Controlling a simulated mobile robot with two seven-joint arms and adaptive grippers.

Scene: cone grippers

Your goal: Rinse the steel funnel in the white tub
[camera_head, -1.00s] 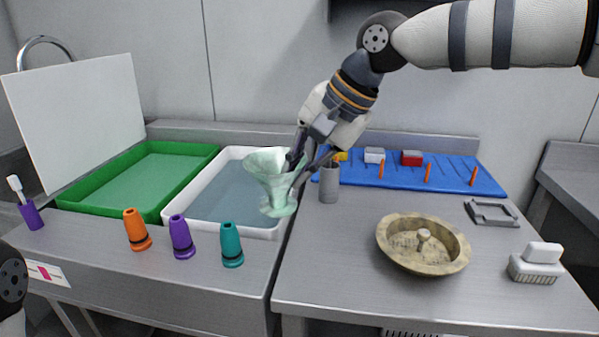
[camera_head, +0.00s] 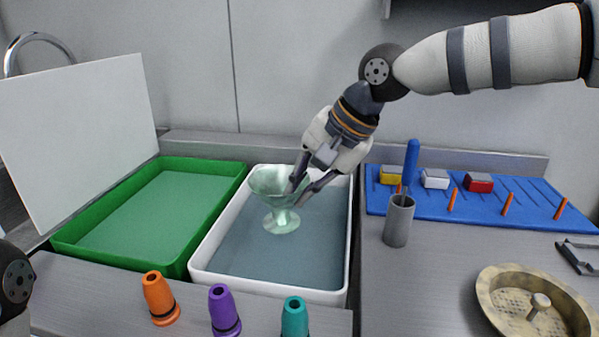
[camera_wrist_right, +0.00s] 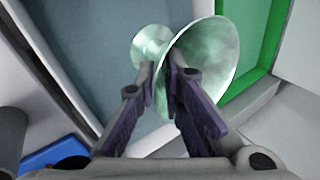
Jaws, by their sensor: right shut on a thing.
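The funnel (camera_head: 269,188) looks pale green and glossy rather than plain steel, with a wide mouth up and a flared lower end. It also shows in the right wrist view (camera_wrist_right: 213,57). My right gripper (camera_head: 298,184) is shut on its wall near the rim, with the fingers (camera_wrist_right: 166,85) on either side of the wall. The funnel is inside the outline of the white tub (camera_head: 265,290), over grey-blue water (camera_head: 285,258). I cannot tell whether its lower end touches the water. My left gripper is out of view.
A green tray (camera_head: 115,262) stands left of the tub. Orange (camera_head: 159,298), purple (camera_head: 223,311) and teal (camera_head: 294,318) cones stand along the front. A grey cup (camera_head: 398,222), blue rack (camera_head: 385,202) and tan strainer (camera_head: 505,300) are on the right.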

